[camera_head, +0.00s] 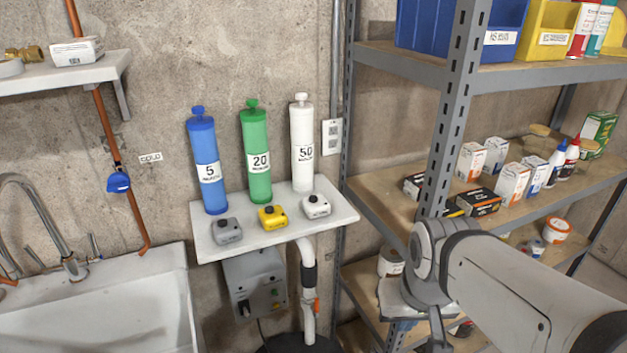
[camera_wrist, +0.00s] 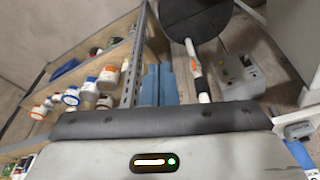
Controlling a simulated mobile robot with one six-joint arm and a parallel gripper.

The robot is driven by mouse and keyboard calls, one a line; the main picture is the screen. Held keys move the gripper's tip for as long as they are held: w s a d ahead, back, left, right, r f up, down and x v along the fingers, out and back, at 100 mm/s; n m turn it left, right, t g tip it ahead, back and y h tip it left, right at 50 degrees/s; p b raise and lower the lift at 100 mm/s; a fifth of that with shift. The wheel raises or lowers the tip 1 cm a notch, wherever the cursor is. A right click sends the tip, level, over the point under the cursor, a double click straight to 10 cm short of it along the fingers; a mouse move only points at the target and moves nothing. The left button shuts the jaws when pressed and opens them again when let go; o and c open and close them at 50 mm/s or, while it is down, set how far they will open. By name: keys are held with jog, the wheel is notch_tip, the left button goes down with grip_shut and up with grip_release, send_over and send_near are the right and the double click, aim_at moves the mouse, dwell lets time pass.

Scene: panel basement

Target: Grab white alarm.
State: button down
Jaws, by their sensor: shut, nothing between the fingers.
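The white alarm (camera_head: 316,206) is a small box with a dark button. It sits at the right on a small white wall shelf (camera_head: 215,248), in front of the white cylinder marked 50 (camera_head: 302,140). A yellow alarm (camera_head: 272,217) and a grey alarm (camera_head: 227,231) sit to its left. My gripper (camera_wrist: 158,122) fills the lower part of the wrist view, shut and empty. Its fingertips are not clear in the head view, where my arm is at the lower right, apart from the alarm. I cannot make out the white alarm in the wrist view.
Blue (camera_head: 206,165) and green (camera_head: 256,155) cylinders stand behind the other alarms. A metal rack (camera_head: 455,110) with boxes and bottles stands to the right, behind my arm. A sink (camera_head: 100,310) is at the left. A grey control box (camera_head: 255,283) and white pipe are below the shelf.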

aim_at(317, 201)
jog(key=c, duration=2.1)
grip_release()
jog(key=shift+c, duration=0.2)
